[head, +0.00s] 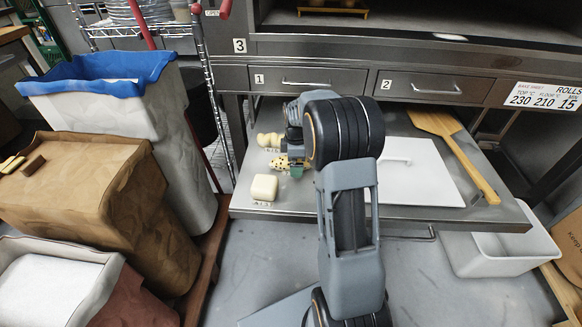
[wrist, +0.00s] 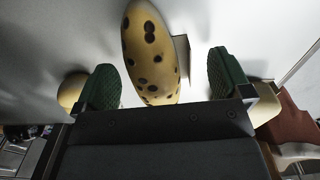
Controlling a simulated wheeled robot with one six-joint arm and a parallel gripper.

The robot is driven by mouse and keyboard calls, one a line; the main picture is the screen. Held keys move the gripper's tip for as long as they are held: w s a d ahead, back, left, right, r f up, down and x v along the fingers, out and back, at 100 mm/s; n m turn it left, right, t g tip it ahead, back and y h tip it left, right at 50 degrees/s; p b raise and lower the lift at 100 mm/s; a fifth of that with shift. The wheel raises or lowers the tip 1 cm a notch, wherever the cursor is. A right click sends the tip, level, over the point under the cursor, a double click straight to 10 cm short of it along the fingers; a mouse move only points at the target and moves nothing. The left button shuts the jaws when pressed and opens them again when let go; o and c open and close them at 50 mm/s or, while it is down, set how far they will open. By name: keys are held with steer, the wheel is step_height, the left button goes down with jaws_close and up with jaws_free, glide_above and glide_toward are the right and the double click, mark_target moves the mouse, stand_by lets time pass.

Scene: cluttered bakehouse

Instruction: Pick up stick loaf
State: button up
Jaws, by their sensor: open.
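A long, pale yellow loaf with dark spots, which looks like the stick loaf (wrist: 150,50), lies between my gripper's two green fingers in the wrist view. My gripper (wrist: 164,64) is open, with a gap on both sides of the loaf. In the head view the spotted loaf (head: 280,162) lies on the left part of the metal shelf, partly hidden by my gripper (head: 292,168). The loaf's near end in the wrist view is hidden behind the gripper body.
A knobbly pale piece (head: 269,140) lies behind the loaf and a cream block (head: 264,187) in front. A white board (head: 418,165) and wooden peel (head: 467,160) lie to the right. Drawer fronts (head: 305,80) rise behind. Sacks and a blue-lined bin (head: 125,110) stand left.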

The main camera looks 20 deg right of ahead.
steer(key=shift+f, duration=0.7)
steer(key=c, duration=0.8)
steer(key=shift+r, duration=0.2)
